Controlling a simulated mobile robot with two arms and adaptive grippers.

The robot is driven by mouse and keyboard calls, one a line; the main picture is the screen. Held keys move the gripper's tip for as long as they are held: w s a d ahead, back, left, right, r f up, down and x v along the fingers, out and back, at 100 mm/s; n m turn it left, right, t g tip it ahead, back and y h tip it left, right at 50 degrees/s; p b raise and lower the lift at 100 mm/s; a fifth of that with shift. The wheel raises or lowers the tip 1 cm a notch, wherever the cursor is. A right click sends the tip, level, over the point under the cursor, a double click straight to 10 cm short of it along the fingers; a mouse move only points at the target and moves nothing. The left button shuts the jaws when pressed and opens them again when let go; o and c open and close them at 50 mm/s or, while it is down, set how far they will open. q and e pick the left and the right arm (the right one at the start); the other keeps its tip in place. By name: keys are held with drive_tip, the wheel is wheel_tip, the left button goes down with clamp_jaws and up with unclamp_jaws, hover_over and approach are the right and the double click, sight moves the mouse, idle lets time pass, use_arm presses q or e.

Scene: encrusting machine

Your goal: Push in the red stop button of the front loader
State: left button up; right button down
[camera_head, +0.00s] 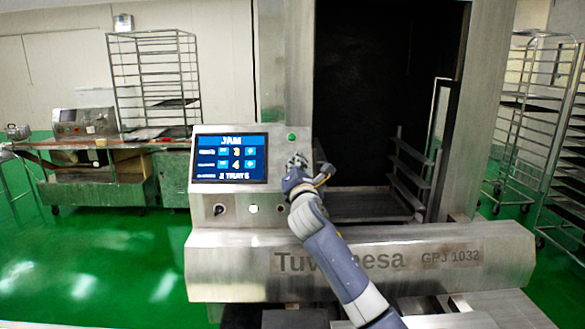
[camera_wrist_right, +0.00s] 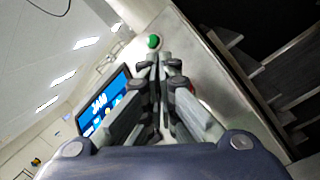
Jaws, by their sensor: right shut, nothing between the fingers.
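The front loader (camera_head: 360,259) is a steel machine with a control panel (camera_head: 283,142) at its left. My right gripper (camera_head: 297,160) is in front of the panel's right part, below the green button (camera_head: 292,137). It is shut and empty; in the right wrist view its fingers (camera_wrist_right: 158,62) point at the panel just below the green button (camera_wrist_right: 153,41). The red stop button is hidden behind my gripper in the head view. In the right wrist view a sliver of red (camera_wrist_right: 191,88) shows beside the right-hand finger. I cannot tell whether the fingertips touch the panel. My left gripper is out of view.
A lit screen (camera_head: 231,158) reading JAM is on the panel left of my gripper; it also shows in the right wrist view (camera_wrist_right: 103,104). A dark opening with a rack (camera_head: 412,175) lies to the right. Wheeled racks stand behind on the green floor (camera_head: 95,260).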

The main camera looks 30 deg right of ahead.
idle(0.8)
drive_tip(key=shift+w+d+f, duration=0.15)
drive_tip(key=shift+w+f, duration=0.05)
drive_tip(key=shift+w, duration=0.1)
drive_tip(key=shift+w+d+f, duration=0.2)
drive_tip(key=shift+w+f, duration=0.15)
idle(1.1)
drive_tip(key=shift+s+a+r+p, duration=0.35)
drive_tip(key=shift+s+r+p, duration=0.25)
drive_tip(key=shift+p, duration=0.2)
drive_tip(key=shift+f, duration=0.1)
